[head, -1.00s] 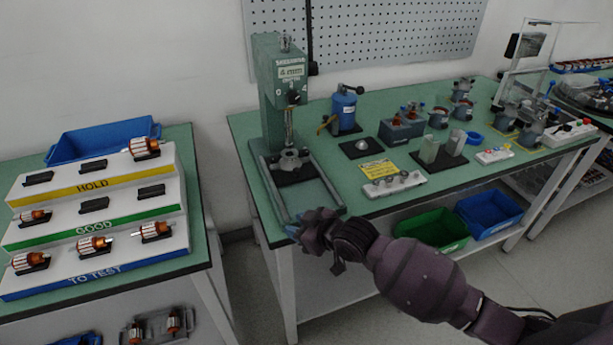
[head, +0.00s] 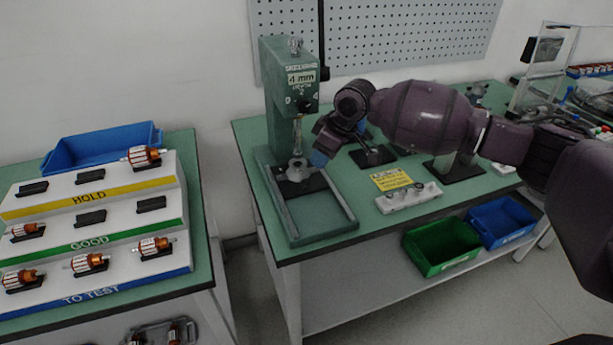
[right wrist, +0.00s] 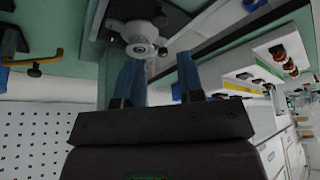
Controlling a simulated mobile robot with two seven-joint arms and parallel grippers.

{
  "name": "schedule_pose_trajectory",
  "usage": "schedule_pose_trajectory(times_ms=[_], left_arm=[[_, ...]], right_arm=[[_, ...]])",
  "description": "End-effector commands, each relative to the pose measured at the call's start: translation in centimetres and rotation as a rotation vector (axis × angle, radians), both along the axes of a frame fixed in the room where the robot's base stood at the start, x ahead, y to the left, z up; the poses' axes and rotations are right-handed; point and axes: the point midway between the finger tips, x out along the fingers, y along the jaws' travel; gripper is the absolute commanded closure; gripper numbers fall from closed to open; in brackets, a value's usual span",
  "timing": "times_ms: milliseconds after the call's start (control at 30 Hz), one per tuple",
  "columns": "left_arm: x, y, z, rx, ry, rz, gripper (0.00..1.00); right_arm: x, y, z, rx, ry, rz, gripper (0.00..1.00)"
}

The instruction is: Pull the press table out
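The green press (head: 287,90) stands at the back left of the bench, with a "4 mm" label. Its press table (head: 312,183) is a dark plate carrying a round grey metal fixture (head: 297,170). It sits at the rear of a grey rail frame (head: 350,212), under the ram; the frame's front part is empty. My right gripper (head: 319,157) is just right of the fixture, partly hidden by its own wrist. In the right wrist view its blue fingers (right wrist: 158,68) are apart, with the fixture (right wrist: 138,34) just beyond them. I cannot tell whether they touch it. My left gripper is out of view.
A yellow sign (head: 391,179) and a white strip with several small parts (head: 408,198) lie right of the frame. A stepped rack (head: 85,236) with rotors is on the left bench.

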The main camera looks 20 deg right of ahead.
Motion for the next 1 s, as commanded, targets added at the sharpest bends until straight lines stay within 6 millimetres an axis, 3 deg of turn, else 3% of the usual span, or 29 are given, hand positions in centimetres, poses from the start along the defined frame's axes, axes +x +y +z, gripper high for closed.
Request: schedule_pose_trajectory(times_ms=[233, 700, 1000], left_arm=[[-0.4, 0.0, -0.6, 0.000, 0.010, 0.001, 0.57], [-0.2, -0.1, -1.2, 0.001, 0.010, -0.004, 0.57], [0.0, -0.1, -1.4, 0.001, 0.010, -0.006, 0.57]], right_arm=[[0.4, 0.2, -1.3, -0.004, 0.015, -0.001, 0.65], [2.3, 2.4, -8.3, -0.003, 0.012, 0.000, 0.65], [2.8, 2.9, -9.8, -0.004, 0.009, 0.000, 0.65]])
